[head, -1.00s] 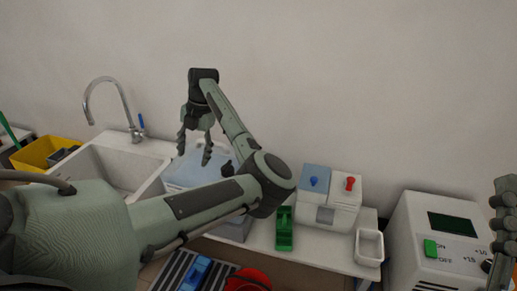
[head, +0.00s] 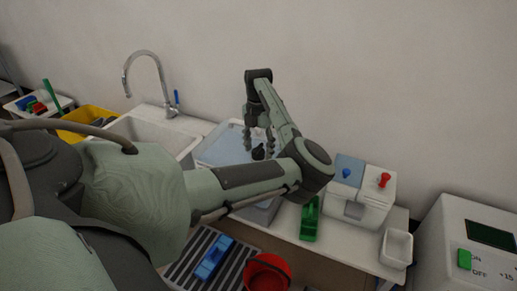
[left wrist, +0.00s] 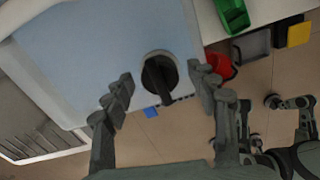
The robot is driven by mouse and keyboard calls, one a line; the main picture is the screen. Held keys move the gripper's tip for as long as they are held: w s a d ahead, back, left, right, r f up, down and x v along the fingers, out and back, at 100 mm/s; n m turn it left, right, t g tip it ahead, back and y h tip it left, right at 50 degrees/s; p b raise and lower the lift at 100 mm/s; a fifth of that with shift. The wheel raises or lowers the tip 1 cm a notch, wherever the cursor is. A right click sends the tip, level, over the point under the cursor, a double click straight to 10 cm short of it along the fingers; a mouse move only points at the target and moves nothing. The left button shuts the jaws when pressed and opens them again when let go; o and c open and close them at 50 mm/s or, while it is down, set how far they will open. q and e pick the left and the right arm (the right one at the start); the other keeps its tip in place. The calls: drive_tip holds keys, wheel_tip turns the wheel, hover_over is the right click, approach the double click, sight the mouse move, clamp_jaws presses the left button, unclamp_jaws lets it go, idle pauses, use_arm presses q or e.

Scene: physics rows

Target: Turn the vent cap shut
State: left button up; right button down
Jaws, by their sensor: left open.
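The vent cap (head: 258,153) is a dark round knob on the light blue top of a pale box (head: 222,150). In the left wrist view the cap (left wrist: 158,72) shows as a black disc with a raised bar handle pointing toward the bottom of the picture. The box's blue top (left wrist: 100,60) fills the upper left there. My left gripper (head: 259,141) points down just above the cap. In the wrist view its open fingers (left wrist: 163,82) stand one on each side of the cap, with gaps visible; contact cannot be told. My right gripper does not show clearly.
A white sink with a tap (head: 150,75) lies left of the box. Right of it are a green bin (head: 310,220), a box with blue and red knobs (head: 360,205), a white tray (head: 396,248) and a control unit (head: 470,235). A red bowl (head: 266,275) is in front.

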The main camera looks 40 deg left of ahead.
use_arm(q)
drive_tip(key=shift+c, duration=0.4)
drive_tip(key=c, duration=1.1)
